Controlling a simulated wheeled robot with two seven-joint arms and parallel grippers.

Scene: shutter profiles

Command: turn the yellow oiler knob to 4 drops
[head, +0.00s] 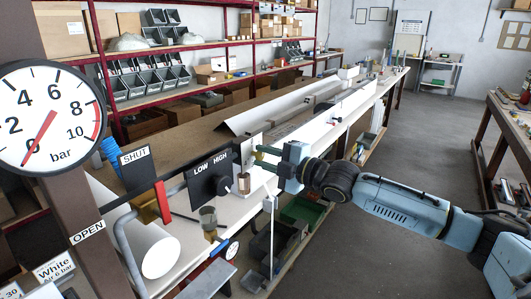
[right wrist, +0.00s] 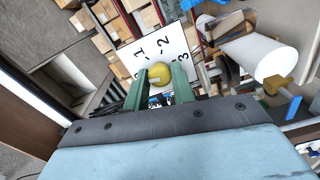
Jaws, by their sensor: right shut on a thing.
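The yellow oiler knob (right wrist: 159,72) shows in the right wrist view in front of a white dial plate (right wrist: 143,50). The figures 1, 2 and 3 can be read on the plate; other figures are hidden or cut off by the fingers. My right gripper (right wrist: 160,80) is shut on the knob, with one green finger on each side. I cannot tell clearly which figure the knob points at. In the head view my right gripper (head: 268,159) reaches in from the right to a pale plate (head: 250,147) by the bench edge; the knob cannot be made out there. My left gripper is not in view.
Left of my right gripper are a black LOW/HIGH panel (head: 210,174), a red lever (head: 162,202) between SHUT and OPEN signs, and a pressure gauge (head: 48,117) reading near 0. A white cylinder (head: 160,256) lies at lower left. The floor (head: 410,150) at right is clear.

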